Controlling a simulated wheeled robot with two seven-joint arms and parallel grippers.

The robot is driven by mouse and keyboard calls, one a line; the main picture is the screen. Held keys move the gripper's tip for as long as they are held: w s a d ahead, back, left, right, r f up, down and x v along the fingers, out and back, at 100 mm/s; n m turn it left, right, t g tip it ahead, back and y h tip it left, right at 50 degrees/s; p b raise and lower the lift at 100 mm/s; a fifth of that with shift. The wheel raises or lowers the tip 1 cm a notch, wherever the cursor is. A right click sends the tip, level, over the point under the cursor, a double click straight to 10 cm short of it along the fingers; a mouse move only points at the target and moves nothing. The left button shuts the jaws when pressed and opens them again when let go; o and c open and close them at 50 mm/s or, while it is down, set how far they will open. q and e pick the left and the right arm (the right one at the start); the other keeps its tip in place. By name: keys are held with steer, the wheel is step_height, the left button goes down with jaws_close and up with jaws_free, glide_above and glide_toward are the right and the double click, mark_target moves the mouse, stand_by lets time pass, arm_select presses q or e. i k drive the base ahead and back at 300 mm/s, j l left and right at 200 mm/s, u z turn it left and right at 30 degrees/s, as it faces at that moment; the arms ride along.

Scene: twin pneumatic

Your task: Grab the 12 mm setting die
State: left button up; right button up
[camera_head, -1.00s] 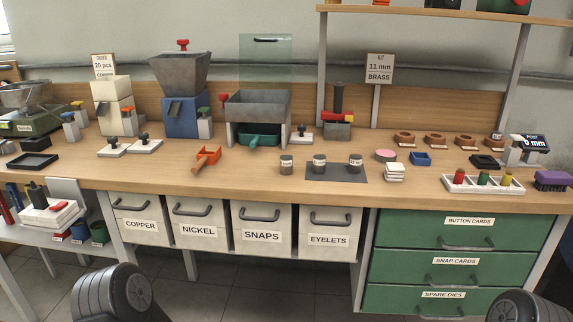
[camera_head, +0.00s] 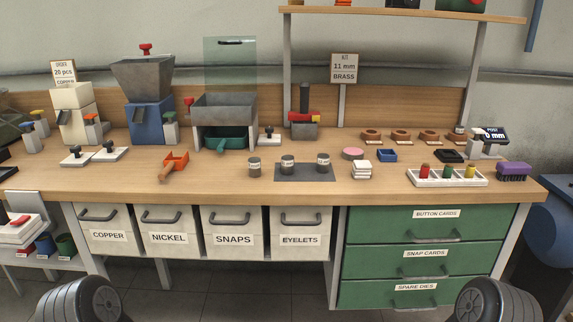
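Three small grey cylinders with pale labels, which look like setting dies, stand upright near the bench front. The left one (camera_head: 254,167) is on bare wood. The middle one (camera_head: 288,164) and the right one (camera_head: 323,162) stand on a dark grey mat (camera_head: 305,178). Their labels are too small to read surely, so I cannot tell which is 12 mm. Another small labelled cylinder (camera_head: 460,130) is at the back right, by the brown rings. Only dark rounded parts of my arms show at the bottom corners; neither gripper is in view.
Left of the dies lies an orange scoop (camera_head: 173,166). Right of them are a pink disc (camera_head: 353,154), a white stack (camera_head: 362,170) and a blue tray (camera_head: 387,155). A press (camera_head: 304,123) stands behind. Green drawers (camera_head: 433,259), one labelled SPARE DIES, are below right.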

mark_target(324, 159)
steer(key=i+j, duration=0.6)
steer(key=z, duration=1.85)
